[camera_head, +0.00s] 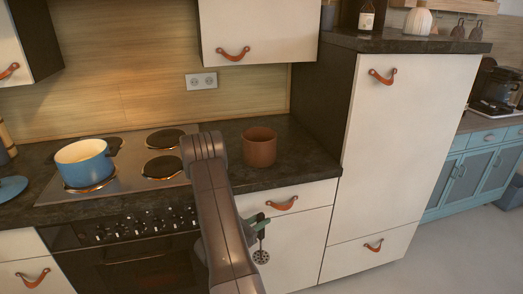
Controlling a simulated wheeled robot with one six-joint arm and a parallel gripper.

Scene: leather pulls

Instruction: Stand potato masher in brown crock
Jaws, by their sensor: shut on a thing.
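The brown crock (259,150) stands upright on the dark counter, right of the stove. Its rim is open at the top, and its inside bottom is not visible. My gripper (261,224) is low in front of the cabinet fronts, partly hidden behind my arm. It is shut on the potato masher (262,257), which hangs with its round, slotted dark head downward. The masher is below the counter's front edge and apart from the crock. The upper part of its handle is hard to make out at the gripper.
A blue pot (86,164) stands on the left of the stove (135,155), with a blue lid (11,188) beside it. A tall white cabinet (405,140) borders the counter on the right. Leather pulls (282,204) stick out from the drawers. Counter around the crock is clear.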

